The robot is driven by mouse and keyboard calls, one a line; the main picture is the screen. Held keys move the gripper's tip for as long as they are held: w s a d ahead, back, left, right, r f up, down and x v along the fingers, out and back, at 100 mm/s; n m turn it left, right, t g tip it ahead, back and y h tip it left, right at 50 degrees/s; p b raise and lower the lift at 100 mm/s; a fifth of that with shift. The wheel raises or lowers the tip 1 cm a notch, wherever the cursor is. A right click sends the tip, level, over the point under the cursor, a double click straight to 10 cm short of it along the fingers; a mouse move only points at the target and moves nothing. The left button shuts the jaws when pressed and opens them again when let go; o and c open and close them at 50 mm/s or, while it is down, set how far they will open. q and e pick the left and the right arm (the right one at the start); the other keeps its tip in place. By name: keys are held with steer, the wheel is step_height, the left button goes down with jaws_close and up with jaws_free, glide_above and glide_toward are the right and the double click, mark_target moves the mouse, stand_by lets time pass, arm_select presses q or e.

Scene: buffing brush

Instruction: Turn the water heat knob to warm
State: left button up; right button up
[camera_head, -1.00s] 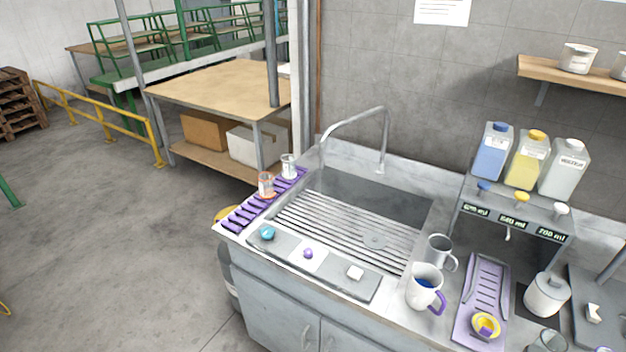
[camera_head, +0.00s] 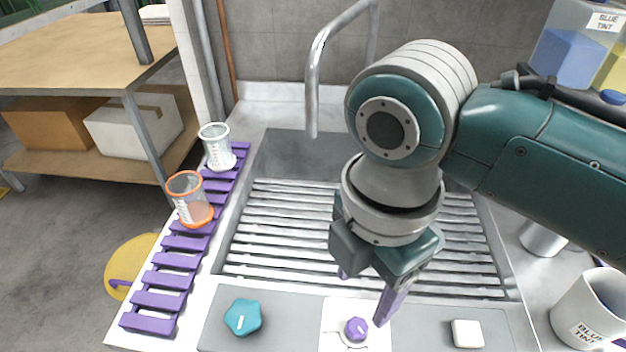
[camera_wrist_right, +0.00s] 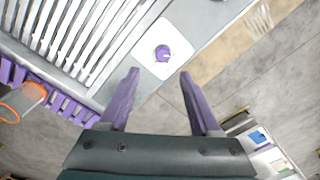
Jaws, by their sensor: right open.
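A small round purple knob (camera_head: 356,328) sits on a white square plate (camera_head: 338,347) in the grey panel at the sink's front edge. It has a pale pointer mark, and a thin line is drawn on the plate. My right gripper (camera_head: 366,294) is open and empty, hanging above and beside the purple knob, apart from it. In the right wrist view the purple knob (camera_wrist_right: 163,54) shows just beyond the gap between the two purple fingers (camera_wrist_right: 159,76). A teal knob (camera_head: 243,317) is on the panel to the left. My left gripper is not in view.
A white square button (camera_head: 467,333) is at the panel's right. The sink's slatted rack (camera_head: 290,235) lies behind. A purple rack (camera_head: 165,281) with an orange-rimmed beaker (camera_head: 190,199) and a clear beaker (camera_head: 217,147) stands left. A white mug (camera_head: 590,312) is right.

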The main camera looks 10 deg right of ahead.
mark_target(357, 326)
steer(key=f, duration=0.3)
steer(key=f+b, duration=0.1)
steer(key=f, duration=0.2)
steer(key=f+b, duration=0.1)
steer(key=f, duration=0.2)
steer(key=shift+s+d, duration=0.1)
steer(key=shift+s, duration=0.2)
jaws_close()
